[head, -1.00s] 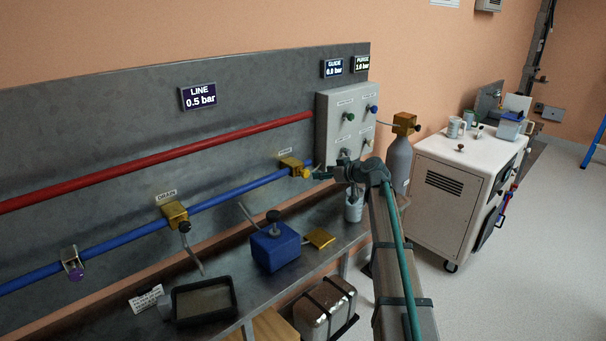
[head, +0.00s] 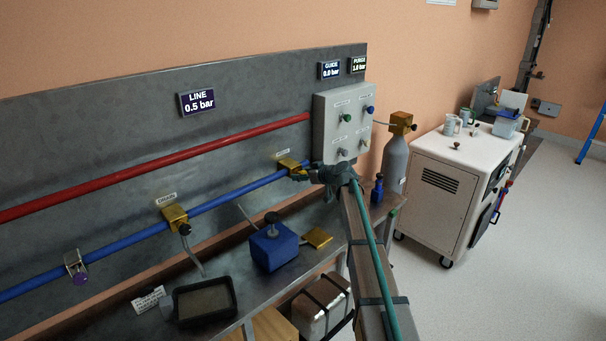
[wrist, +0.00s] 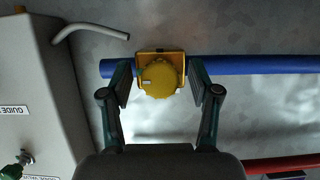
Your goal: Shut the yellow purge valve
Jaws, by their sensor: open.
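The yellow purge valve (head: 287,163) sits at the right end of the blue pipe (head: 231,196), below a small label. In the head view my gripper hides part of its knob. In the wrist view its round ribbed yellow knob (wrist: 159,78) faces me, with a square yellow body behind it. My gripper (wrist: 160,85) is open, with one finger on each side of the knob and a visible gap on both sides. My gripper also shows in the head view (head: 305,173). The purge display (head: 357,65) reads 1.0 bar.
A grey panel box (head: 343,125) with several knobs is right of the valve. A bent grey tube (wrist: 90,30) is near the valve in the wrist view. A drain valve (head: 174,214) is further left on the pipe. A blue block (head: 273,249) and a tray (head: 204,301) are on the bench.

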